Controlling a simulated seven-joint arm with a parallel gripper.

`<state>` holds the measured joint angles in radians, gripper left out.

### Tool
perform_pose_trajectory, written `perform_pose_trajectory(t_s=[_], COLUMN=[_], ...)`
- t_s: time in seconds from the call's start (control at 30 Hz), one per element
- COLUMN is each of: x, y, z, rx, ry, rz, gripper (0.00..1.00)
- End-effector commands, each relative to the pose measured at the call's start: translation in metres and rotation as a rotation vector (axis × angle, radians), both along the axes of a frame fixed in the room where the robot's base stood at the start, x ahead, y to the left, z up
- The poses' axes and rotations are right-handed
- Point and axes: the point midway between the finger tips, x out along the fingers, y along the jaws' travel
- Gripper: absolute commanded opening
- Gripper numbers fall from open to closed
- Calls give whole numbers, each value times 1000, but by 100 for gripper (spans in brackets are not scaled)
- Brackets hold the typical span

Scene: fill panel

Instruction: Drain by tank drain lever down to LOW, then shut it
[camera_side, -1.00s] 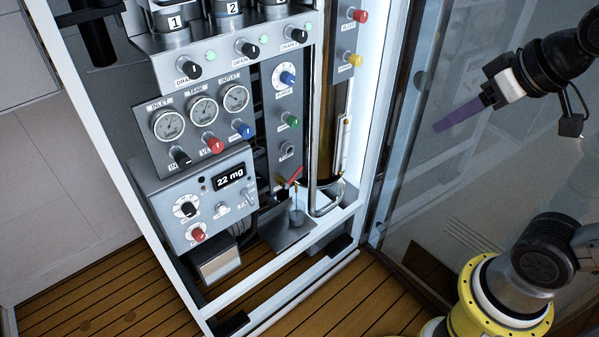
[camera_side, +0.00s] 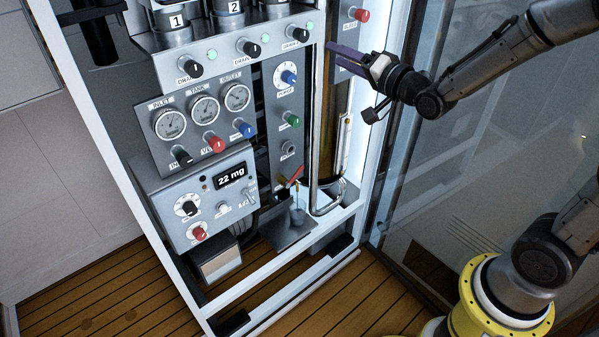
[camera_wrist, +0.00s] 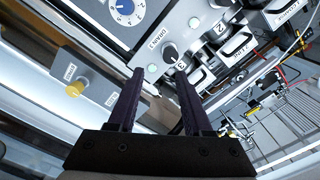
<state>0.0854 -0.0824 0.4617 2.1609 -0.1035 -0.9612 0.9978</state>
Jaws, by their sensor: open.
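My gripper (camera_side: 333,58) is open and empty at the panel's upper right, in front of the tube's upper part. In the wrist view its two dark purple fingers (camera_wrist: 160,80) are spread apart, with the black knob labelled DRAIN 3 (camera_wrist: 170,52) beyond and between them. The red lever is not in the wrist view.
A white upright frame post (camera_side: 377,150) borders the panel on the right. Knobs, three gauges (camera_side: 203,110) and a 22 mg display (camera_side: 229,176) crowd the left. A yellow knob (camera_wrist: 75,90) is left of my fingers.

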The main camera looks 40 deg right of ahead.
Motion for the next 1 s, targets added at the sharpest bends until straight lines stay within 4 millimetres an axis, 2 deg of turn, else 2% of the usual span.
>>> perform_pose_trajectory(t_s=[0.03, 0.1, 0.3, 0.8, 1.0], x=[1, -1, -1, -2, -1], y=[0, 0, 0, 0, 0], z=[-31, -73, -164, -350, -404], rx=[14, 10, 7, 5, 4], ry=[11, 16, 8, -6, -11], rz=[0, 0, 0, 0, 0], gripper=[50, 50, 50, 50, 50])
